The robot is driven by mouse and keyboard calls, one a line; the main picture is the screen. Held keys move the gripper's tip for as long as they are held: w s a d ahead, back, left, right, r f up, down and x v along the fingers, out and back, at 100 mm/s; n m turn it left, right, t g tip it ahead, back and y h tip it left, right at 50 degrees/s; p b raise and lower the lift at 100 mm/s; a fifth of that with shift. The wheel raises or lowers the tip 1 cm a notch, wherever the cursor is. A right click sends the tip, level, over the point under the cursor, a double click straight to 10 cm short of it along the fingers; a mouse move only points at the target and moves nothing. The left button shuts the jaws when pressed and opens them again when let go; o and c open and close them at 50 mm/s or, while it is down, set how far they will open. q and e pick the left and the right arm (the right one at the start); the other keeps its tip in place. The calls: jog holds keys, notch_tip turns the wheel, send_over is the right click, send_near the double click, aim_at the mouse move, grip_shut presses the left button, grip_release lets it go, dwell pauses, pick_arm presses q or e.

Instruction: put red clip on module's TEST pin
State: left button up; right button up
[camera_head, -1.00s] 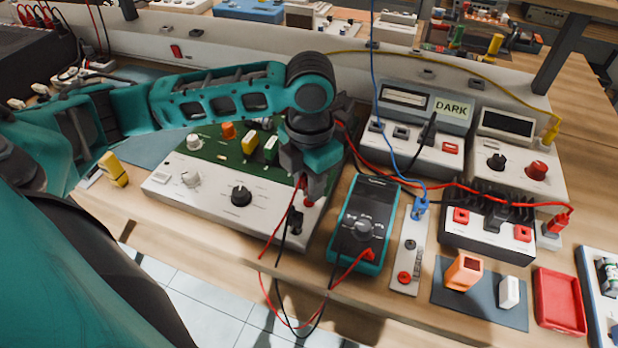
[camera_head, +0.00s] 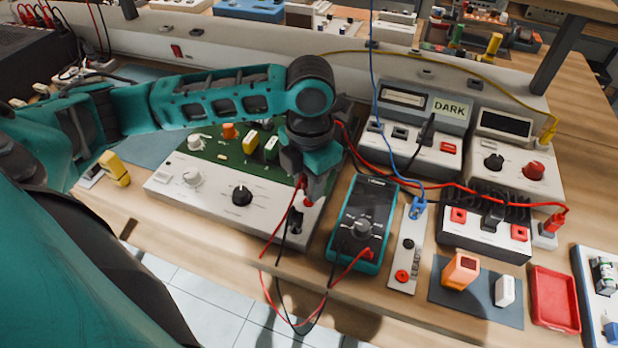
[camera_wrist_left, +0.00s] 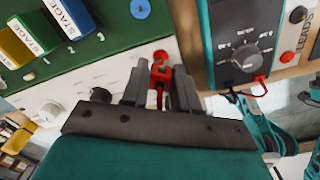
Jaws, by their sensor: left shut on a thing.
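The module (camera_head: 165,188) is a wide panel with a white front strip, knobs and a green board, lying on the bench. My left gripper (camera_head: 309,197) points down over the module's right front end. It is shut on the red clip (camera_head: 308,203). In the left wrist view, the red clip (camera_wrist_left: 161,72) sits between the fingertips (camera_wrist_left: 160,85), near the panel's white strip. The clip's red lead (camera_head: 270,243) hangs over the bench edge. A black clip (camera_head: 296,222) stands just in front of the gripper. I cannot make out the TEST pin; the gripper and clip cover that area.
A teal multimeter (camera_head: 361,226) lies close to the right of the gripper. A leads strip (camera_head: 406,256), a meter marked DARK (camera_head: 425,115), an orange block (camera_head: 460,271) and a red tray (camera_head: 553,298) are further right. A yellow-capped piece (camera_head: 115,168) is at the left.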

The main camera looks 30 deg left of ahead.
pick_arm(q)
jog(key=shift+f, duration=0.8)
dwell(0.6)
jog(key=o, duration=1)
jog(key=shift+c, duration=0.2)
jog(key=shift+r, duration=0.1)
notch_tip(320, 180, up, 13)
jog(key=p, duration=0.1)
jog(key=shift+p, duration=0.4)
jog(key=shift+d, duration=0.1)
